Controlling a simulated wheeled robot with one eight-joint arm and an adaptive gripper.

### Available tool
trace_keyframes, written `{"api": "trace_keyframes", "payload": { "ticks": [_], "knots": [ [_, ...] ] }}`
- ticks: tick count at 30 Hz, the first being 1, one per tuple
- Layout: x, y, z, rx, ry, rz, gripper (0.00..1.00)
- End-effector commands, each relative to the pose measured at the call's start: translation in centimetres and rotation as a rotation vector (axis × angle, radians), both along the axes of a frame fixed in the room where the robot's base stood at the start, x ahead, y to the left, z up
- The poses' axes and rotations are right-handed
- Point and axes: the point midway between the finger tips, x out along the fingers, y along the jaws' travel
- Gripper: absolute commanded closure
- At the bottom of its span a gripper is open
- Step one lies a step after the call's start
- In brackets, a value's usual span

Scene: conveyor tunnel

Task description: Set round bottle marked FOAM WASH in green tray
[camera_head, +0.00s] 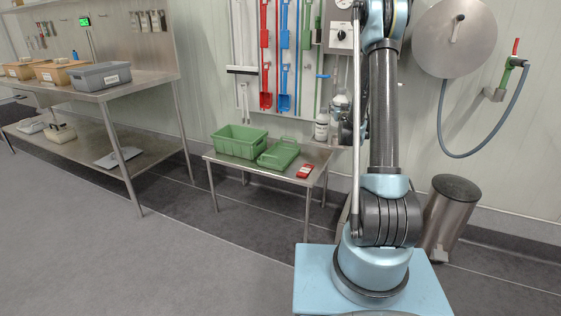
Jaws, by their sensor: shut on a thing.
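The green tray (279,153), shallow with raised handles, sits on the small steel table at the middle. A white labelled bottle (321,127) stands upright behind the table's right end. A clear, rounded bottle (340,103) shows just right of it and higher, beside my arm. Neither label is readable, so I cannot tell which says FOAM WASH. My gripper (346,130) shows only as dark parts beside my arm's upright link, which hides most of it. It is shut on a bottle, seemingly the rounded one, to the right of and above the tray.
A deeper green crate (239,141) stands left of the tray, and a red item (305,171) lies right of it on the table (262,170). A steel bench (125,86) with bins is at left, a waste bin (452,215) at right. Open floor lies in front.

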Motion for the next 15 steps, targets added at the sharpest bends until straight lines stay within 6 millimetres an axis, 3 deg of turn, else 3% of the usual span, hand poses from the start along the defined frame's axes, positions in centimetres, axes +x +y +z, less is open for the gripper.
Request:
{"api": "trace_keyframes", "payload": {
  "ticks": [7,15],
  "knots": [
    [0.8,1.4,-0.5,0.003,-0.002,0.037,0.79],
    [3.3,5.8,-2.5,0.003,-0.011,0.176,0.79]
  ]
}}
